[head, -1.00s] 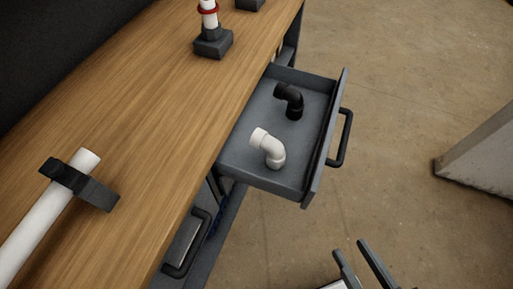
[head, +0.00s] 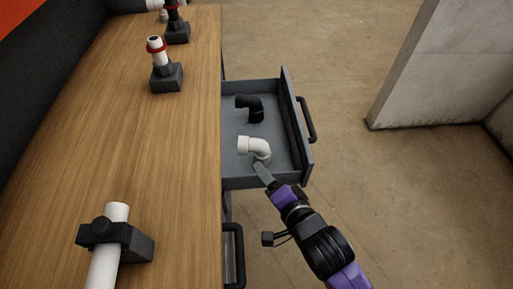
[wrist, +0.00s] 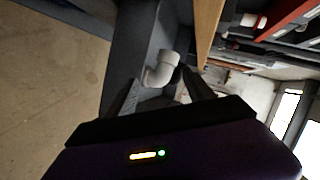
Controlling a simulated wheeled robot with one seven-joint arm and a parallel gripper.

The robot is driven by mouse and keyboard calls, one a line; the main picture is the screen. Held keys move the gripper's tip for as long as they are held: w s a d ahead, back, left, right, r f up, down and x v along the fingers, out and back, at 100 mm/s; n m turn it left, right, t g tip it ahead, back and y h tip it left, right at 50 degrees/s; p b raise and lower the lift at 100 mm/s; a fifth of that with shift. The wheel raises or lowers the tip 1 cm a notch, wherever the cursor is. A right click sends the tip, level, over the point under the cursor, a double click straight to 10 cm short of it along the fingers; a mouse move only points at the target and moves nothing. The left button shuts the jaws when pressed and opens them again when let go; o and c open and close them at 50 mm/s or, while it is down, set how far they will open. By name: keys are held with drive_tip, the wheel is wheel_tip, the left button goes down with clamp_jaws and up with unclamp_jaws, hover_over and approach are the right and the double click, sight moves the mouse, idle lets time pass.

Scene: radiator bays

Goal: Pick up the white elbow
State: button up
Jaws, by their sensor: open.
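The white elbow (head: 255,147) lies in the open drawer (head: 237,171), towards its near end. A black elbow (head: 250,106) lies behind it in the same drawer. My gripper (head: 262,170) reaches over the drawer's near wall, with its fingers close to the near side of the white elbow. In the wrist view the white elbow (wrist: 160,69) shows just beyond and between the two fingers of my gripper (wrist: 160,92). The jaws are open. I cannot tell whether a finger touches the elbow.
The wooden workbench (head: 130,130) runs along the left of the drawer. A clamp (head: 116,240) holds a white pipe (head: 103,269) on it, and a stand with a red-ringed pipe (head: 158,53) is farther back. A concrete wall (head: 430,65) stands at right.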

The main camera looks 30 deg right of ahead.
sight(252, 147)
drive_tip(key=shift+w+d+f+m+g+h+p, duration=0.25)
drive_tip(key=shift+w+f+m, duration=0.35)
drive_tip(key=shift+w+m, duration=1.2)
drive_tip(key=shift+w+d+f+m+g+b, duration=0.1)
drive_tip(key=shift+w+d+f+m+g, duration=0.4)
drive_tip(key=shift+w, duration=2.25)
drive_tip(key=shift+w+d+f+m+g+h+p, duration=0.15)
drive_tip(key=shift+w+d+f+m, duration=0.4)
drive_tip(key=shift+w+m, duration=1.4)
drive_tip(key=shift+w+a+f+n, duration=0.2)
drive_tip(key=shift+w+n, duration=0.15)
drive_tip(key=c, duration=1.2)
drive_tip(key=shift+r, duration=0.15)
